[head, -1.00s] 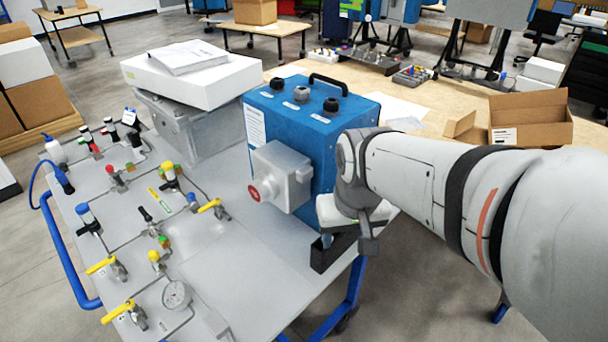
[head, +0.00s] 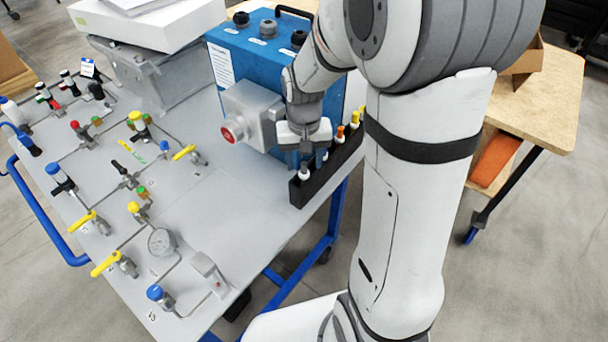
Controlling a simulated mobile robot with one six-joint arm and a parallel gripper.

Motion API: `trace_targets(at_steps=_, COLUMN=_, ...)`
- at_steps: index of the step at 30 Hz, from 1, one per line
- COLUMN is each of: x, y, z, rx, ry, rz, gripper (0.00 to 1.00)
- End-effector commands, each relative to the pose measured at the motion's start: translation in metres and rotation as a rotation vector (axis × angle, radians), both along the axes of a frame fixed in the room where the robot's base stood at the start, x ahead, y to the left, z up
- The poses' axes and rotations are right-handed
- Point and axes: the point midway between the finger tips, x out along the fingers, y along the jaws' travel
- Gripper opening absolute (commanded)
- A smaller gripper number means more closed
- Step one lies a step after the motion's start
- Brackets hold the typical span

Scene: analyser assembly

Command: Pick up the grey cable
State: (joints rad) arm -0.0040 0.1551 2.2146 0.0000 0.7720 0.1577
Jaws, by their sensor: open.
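A long black holder (head: 300,193) stands on the right edge of the grey table, beside the blue box. It holds a row of short upright pieces with coloured tops. A pale grey-white piece (head: 303,173) stands at its near end; it may be the grey cable, but it is too small to be sure. My gripper (head: 307,156) points down over the near end of the holder, just above or around the pale piece. It is open, and I see nothing held. Its fingers partly hide the pieces there, and my arm hides the holder's far end.
The blue box (head: 240,75) with a grey switch housing (head: 250,112) and red knob (head: 232,130) stands close left of my gripper. Pipes, yellow-handled valves and a gauge (head: 161,241) cover the table's left part. A wooden table (head: 535,95) stands at the right.

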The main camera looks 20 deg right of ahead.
Motion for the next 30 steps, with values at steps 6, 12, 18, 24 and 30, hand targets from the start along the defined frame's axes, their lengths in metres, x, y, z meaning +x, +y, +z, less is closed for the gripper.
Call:
trace_targets(at_steps=6, x=0.000, y=0.000, z=-0.021, rx=0.000, ry=0.001, rz=0.000, gripper=0.50)
trace_targets(at_steps=12, x=0.000, y=0.000, z=-0.022, rx=0.000, ry=0.000, rz=-0.001, gripper=0.50)
trace_targets(at_steps=18, x=0.000, y=-0.001, z=-0.022, rx=0.000, ry=0.000, rz=-0.001, gripper=0.35)
trace_targets(at_steps=24, x=0.000, y=-0.001, z=-0.021, rx=0.000, ry=0.000, rz=-0.001, gripper=0.18)
trace_targets(at_steps=30, x=0.000, y=-0.001, z=-0.021, rx=0.000, ry=0.000, rz=-0.002, gripper=0.04)
